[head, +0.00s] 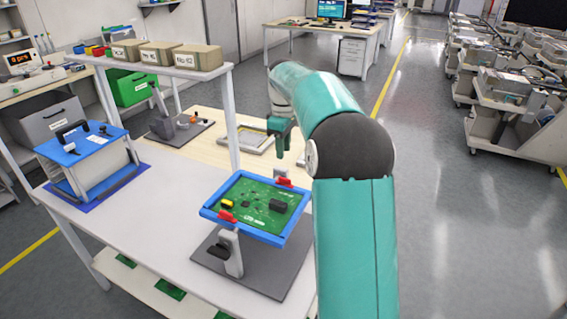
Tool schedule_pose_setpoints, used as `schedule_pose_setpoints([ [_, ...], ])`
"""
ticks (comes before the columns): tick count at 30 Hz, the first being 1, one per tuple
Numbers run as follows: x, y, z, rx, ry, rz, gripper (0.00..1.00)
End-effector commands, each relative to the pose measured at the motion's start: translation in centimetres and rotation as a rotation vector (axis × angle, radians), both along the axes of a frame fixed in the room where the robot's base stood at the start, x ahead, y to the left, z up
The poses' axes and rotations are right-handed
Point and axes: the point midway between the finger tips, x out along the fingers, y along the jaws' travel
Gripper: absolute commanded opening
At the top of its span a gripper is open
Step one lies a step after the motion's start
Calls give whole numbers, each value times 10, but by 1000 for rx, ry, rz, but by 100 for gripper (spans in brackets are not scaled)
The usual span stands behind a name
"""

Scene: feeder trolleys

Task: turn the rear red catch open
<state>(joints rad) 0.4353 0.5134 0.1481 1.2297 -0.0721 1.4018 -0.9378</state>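A green circuit board (262,193) sits in a blue frame (208,212) on a stand over a grey base plate (272,281). The rear red catch (284,182) is at the far right edge of the frame. A second red catch (227,216) is at the near left edge. My gripper (280,150) is in the air above and beyond the rear catch, pointing down and apart from it. It is small and partly turned away, so I cannot tell whether its fingers are open or shut. My arm covers the area right of the frame.
A blue-topped fixture (82,145) stands on the left of the white table (165,222). A shelf with several boxes (160,54) rises behind, its post (233,120) left of my gripper. A grey tray (255,140) lies on the wooden bench beyond.

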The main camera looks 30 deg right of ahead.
Motion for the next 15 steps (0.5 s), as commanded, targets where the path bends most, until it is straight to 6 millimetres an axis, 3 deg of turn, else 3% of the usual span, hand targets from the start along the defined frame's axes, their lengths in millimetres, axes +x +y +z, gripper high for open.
schedule_pose_setpoints([
  [6,0,0,31,0,-1,1,30],
  [15,0,0,37,0,1,0,30],
])
